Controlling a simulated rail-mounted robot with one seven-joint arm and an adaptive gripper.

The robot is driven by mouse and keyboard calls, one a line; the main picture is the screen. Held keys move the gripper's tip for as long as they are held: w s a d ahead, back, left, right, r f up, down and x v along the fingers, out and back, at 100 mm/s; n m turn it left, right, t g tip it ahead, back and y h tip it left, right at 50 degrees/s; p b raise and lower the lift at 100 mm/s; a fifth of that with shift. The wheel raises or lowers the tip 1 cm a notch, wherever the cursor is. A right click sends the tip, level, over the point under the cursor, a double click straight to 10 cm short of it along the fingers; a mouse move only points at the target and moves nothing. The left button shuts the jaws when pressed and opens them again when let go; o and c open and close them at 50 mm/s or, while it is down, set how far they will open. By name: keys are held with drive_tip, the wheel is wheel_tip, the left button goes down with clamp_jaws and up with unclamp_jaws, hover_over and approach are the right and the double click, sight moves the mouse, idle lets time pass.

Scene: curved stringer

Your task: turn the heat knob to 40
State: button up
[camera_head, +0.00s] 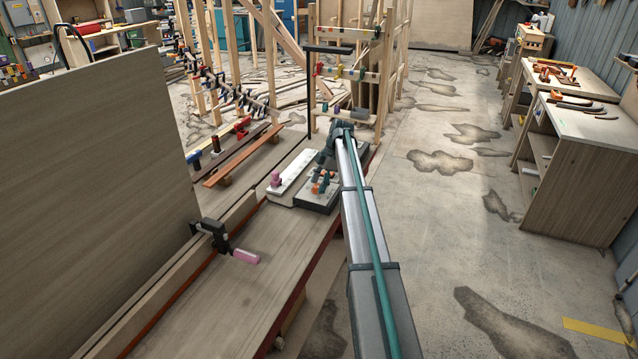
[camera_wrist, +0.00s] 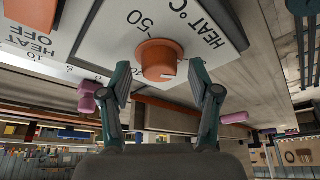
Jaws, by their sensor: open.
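The orange heat knob (camera_wrist: 160,60) stands on a pale panel (camera_wrist: 100,35) in the wrist view. It has a short white mark near its lower right edge. The panel reads "HEAT °C" and "HEAT OFF", upside down, with a 50 close to the knob; no 40 is legible. My gripper (camera_wrist: 159,77) is open, with one teal-grey finger on each side of the knob's lower part; contact cannot be told. In the head view the control box (camera_head: 314,204) sits on the bench beneath the end of my arm, and the knob there is too small to read.
A white strip (camera_head: 290,178) with a pink part lies left of the box. A black clamp with a pink handle (camera_head: 246,256) stands nearer on the bench (camera_head: 255,285). A big wooden panel (camera_head: 95,170) rises at left.

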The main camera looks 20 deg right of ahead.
drive_tip(key=c, duration=1.1)
drive_tip(key=shift+c, duration=0.2)
